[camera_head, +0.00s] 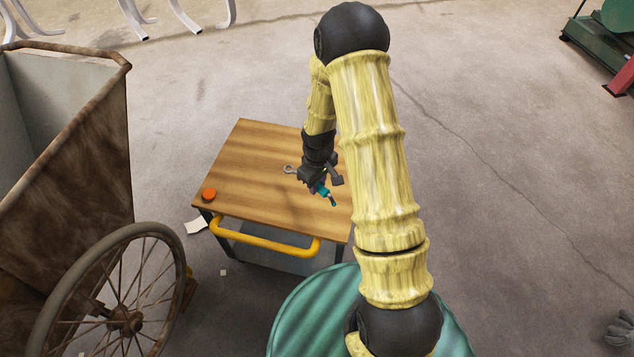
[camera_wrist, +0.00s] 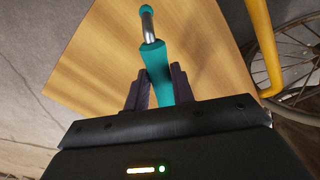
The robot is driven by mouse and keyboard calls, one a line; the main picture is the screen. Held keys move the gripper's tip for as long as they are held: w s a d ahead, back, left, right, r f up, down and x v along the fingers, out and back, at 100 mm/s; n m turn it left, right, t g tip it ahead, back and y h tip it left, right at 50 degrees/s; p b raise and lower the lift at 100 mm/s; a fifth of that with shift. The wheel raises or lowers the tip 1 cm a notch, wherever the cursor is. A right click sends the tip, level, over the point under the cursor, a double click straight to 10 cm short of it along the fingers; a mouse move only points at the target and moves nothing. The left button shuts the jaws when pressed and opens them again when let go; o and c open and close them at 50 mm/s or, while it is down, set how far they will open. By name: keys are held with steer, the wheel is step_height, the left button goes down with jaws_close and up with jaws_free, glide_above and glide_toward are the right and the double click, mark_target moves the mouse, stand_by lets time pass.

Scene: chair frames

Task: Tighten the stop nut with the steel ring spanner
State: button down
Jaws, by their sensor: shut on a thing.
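My gripper (camera_head: 318,182) is shut on a teal-handled tool (camera_head: 323,190) over the wooden top of a cart (camera_head: 250,150). In the wrist view the tool's teal handle (camera_wrist: 156,66) sits between the two dark fingers (camera_wrist: 157,92). A short metal shaft with a small teal end extends from the handle. A small grey ring-shaped end (camera_head: 288,169) shows on the top, left of my gripper; it may be the steel ring spanner, and its rest is hidden. A dark piece (camera_head: 336,176) shows right of my gripper; I cannot tell what it is. I cannot make out the stop nut.
An orange round object (camera_head: 209,194) sits at the top's left corner. A yellow handle bar (camera_head: 265,242) runs along the front edge. A rusty bin (camera_head: 85,170) with a spoked wheel (camera_head: 125,318) stands left. A green ribbed drum-like thing (camera_head: 300,310) is in front. The top's left half is mostly clear.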

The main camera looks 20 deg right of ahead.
mark_target(324, 192)
steer(key=shift+r+p, duration=0.1)
steer(key=shift+p, duration=0.25)
steer(key=shift+a+r+p, duration=0.1)
steer(key=shift+a+p, duration=0.05)
steer(key=shift+p, duration=0.4)
steer(key=m+p, duration=0.1)
steer(key=p, duration=0.2)
steer(key=shift+s+a+r+p, duration=0.15)
steer(key=shift+a+p, duration=0.05)
steer(key=shift+p, duration=0.1)
steer(key=m+p, duration=0.1)
steer(key=p, duration=0.1)
steer(key=m+p, duration=0.1)
steer(key=p, duration=0.2)
steer(key=shift+s+a+p, duration=0.15)
steer(key=shift+s+p, duration=0.15)
steer(key=shift+s, duration=0.05)
steer(key=s+m+p, duration=0.1)
steer(key=p, duration=0.2)
steer(key=s+f+m+p, duration=0.1)
steer(key=p, duration=0.2)
steer(key=shift+s+d+m, duration=0.15)
steer(key=shift+d+m, duration=0.2)
steer(key=shift+m, duration=0.05)
steer(key=shift+s+d+f+p, duration=0.1)
steer(key=shift+s+f+p, duration=0.1)
steer(key=shift+p, duration=0.35)
steer(key=shift+s+f+m, duration=0.1)
steer(key=shift+f+m, duration=0.2)
steer(key=shift+d, duration=0.15)
